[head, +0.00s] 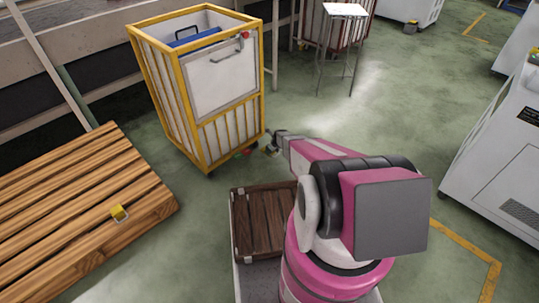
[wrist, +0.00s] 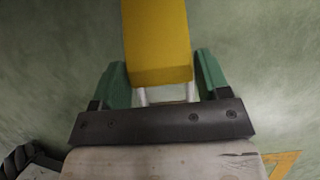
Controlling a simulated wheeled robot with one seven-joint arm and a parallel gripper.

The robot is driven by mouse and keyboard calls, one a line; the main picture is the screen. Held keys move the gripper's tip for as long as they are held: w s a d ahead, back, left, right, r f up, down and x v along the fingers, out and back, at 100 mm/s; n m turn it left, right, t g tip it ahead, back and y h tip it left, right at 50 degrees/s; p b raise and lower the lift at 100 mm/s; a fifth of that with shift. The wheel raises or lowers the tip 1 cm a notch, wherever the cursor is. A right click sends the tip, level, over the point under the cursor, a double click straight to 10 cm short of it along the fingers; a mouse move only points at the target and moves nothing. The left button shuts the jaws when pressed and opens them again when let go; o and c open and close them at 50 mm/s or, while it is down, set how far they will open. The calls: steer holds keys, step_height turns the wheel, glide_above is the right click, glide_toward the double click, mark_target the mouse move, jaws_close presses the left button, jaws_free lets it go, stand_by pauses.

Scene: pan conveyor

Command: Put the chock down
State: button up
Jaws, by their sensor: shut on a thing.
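A yellow chock (wrist: 157,38) fills the top middle of the wrist view, between the two green fingers of my gripper (wrist: 161,72). The gripper is shut on it, and green floor shows around it. In the head view my gripper (head: 272,148) is low, beside the near right bottom corner of the yellow-framed cart (head: 166,92). The held chock is too small to make out clearly there.
The slatted wooden pallet (head: 70,205) is at the left. A dark wood-slatted tray (head: 262,215) is beside my arm. Small coloured bits (head: 240,154) show by the cart's foot. A white-topped stand (head: 344,10) is behind.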

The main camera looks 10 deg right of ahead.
steer(key=shift+w+a+f, duration=0.6)
steer(key=shift+w+f, duration=0.05)
steer(key=shift+w, duration=0.1)
steer(key=shift+f, duration=1.85)
steer(key=shift+f, duration=0.1)
steer(key=o, duration=1.2)
